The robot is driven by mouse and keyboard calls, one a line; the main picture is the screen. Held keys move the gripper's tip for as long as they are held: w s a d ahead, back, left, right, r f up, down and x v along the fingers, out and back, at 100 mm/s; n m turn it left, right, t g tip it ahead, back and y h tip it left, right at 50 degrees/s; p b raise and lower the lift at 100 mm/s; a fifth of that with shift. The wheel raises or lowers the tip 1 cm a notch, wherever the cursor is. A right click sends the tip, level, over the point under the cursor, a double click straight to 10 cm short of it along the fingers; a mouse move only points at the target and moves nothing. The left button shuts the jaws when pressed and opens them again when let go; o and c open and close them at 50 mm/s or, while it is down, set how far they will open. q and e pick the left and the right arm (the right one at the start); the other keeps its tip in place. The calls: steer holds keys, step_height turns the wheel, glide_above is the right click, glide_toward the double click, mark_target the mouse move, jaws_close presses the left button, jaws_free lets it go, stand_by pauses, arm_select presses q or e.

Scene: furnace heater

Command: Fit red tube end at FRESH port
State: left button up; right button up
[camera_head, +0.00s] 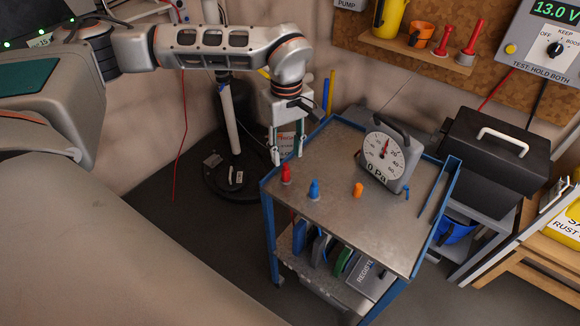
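A small red piece (286,174), which may be the red tube end, stands upright at the left edge of the grey cart top. My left gripper (287,156) hangs pointing down just above and behind it. Its two fingers are apart, and I see nothing held between them. A blue piece (314,189) and an orange piece (357,190) stand farther right on the cart. A round dial gauge (386,156) reading 0 Pa stands at the back of the cart. I cannot make out a port marked FRESH. My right gripper is not in view.
The blue-framed cart (385,240) has several items on its lower shelf. A black toolbox (484,155) is to its right. A pole on a round black base (237,178) stands behind its left side. The front of the cart top is clear.

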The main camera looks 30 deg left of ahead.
mark_target(286, 165)
arm_select(q)
steer(key=shift+s+d+f, duration=0.1)
steer(key=shift+f, duration=0.4)
steer(key=shift+s+f, duration=0.1)
steer(key=shift+f, duration=3.05)
steer(key=c, duration=0.9)
